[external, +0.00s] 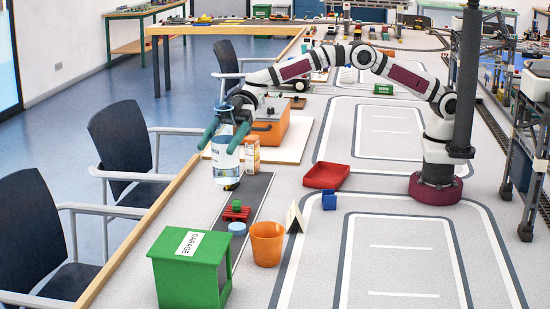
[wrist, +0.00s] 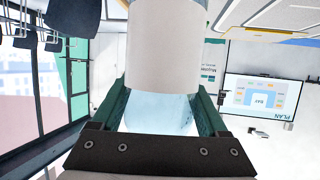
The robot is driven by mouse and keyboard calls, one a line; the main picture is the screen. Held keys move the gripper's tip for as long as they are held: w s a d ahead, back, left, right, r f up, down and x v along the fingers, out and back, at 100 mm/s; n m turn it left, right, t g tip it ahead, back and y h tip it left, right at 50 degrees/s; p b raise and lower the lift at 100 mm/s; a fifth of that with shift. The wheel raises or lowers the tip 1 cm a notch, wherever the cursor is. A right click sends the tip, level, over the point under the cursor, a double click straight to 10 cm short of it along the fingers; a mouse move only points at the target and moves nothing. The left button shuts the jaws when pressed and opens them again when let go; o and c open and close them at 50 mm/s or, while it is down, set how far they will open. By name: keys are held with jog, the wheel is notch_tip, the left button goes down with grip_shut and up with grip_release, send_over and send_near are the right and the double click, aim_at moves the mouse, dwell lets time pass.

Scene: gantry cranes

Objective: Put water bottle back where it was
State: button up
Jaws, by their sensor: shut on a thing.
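The water bottle (external: 226,158) is clear with a white label and stands upright between the green fingers of my gripper (external: 224,128). My gripper is shut on its upper part. The bottle is over the dark strip near the table's left edge, behind the small red piece. I cannot tell whether its base touches the surface. In the wrist view the bottle (wrist: 168,50) fills the middle between the fingers (wrist: 162,108), and its label hides much of the view.
A green garage box (external: 190,268), an orange cup (external: 267,244), a red block piece (external: 236,212) and a light blue disc (external: 237,229) stand in front of the bottle. A red tray (external: 325,176) lies to the right. An orange box (external: 270,125) is behind.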

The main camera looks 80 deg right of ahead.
jog(key=d+m+t+h, duration=0.1)
jog(key=d+m+t, duration=0.2)
jog(key=d, duration=1.9)
jog(key=s+d+m+t+h, duration=0.1)
jog(key=s+d+m+t, duration=0.1)
jog(key=s+d, duration=0.5)
jog(key=s+d+m+t+h, duration=0.2)
jog(key=s+d, duration=0.1)
jog(key=d, duration=0.8)
jog(key=w+a+f, duration=0.4)
jog(key=a+f, duration=0.7)
jog(key=f, duration=0.5)
jog(key=shift+w+a+f, duration=0.1)
jog(key=shift+f, duration=0.05)
